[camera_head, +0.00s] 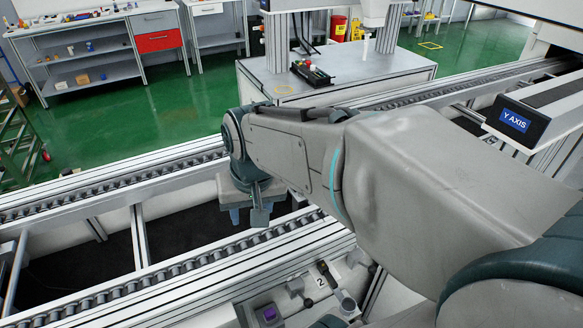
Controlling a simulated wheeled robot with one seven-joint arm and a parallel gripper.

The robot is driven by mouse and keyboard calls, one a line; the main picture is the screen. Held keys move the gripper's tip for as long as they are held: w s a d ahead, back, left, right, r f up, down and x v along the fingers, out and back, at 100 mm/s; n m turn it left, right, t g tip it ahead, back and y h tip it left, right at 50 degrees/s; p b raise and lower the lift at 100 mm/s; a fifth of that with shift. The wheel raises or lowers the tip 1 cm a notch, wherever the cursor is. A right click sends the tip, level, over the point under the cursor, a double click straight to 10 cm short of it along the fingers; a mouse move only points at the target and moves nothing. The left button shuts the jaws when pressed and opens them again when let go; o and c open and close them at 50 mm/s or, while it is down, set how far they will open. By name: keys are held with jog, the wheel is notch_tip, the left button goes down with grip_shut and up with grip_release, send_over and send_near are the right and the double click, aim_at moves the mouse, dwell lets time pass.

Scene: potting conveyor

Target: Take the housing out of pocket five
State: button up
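My gripper (248,211) hangs at the end of my arm, left of the middle, over the gap between the far and near conveyor rails. It is partly covered by the wrist, and I cannot tell whether its fingers are open or shut. No housing can be made out in or under it. No pocket marked five can be made out; my arm hides much of the middle and right of the view. A small purple block (269,314) sits in a grey holder at the bottom edge, well below my gripper; I cannot tell what it is.
The far conveyor rail (120,185) and near conveyor rail (190,268) run diagonally. A plate marked 2 (321,267) and small fittings stand by the near rail. A grey-white cabinet (330,80) stands behind. A "Y AXIS" unit (515,118) is at right.

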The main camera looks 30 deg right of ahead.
jog(key=w+d+f+m+g+h+b, duration=0.1)
jog(key=w+d+f+m+b, duration=0.2)
jog(key=w+d+m+b, duration=0.5)
jog(key=w+d+f+m+g+h+b, duration=0.1)
jog(key=d+f+m+g+h+b, duration=0.15)
jog(key=d+m, duration=0.65)
jog(key=w+d+f+m+g+h+b, duration=0.1)
jog(key=w+d+f+m+b, duration=0.35)
jog(key=d, duration=0.85)
jog(key=b+x, duration=0.3)
jog(key=x, duration=0.3)
jog(key=shift+d+b, duration=0.15)
jog(key=shift+b, duration=0.15)
jog(key=b+x, duration=0.2)
jog(key=x, duration=0.3)
jog(key=shift+w+f, duration=0.2)
jog(key=shift+f, duration=0.05)
jog(key=c, duration=0.7)
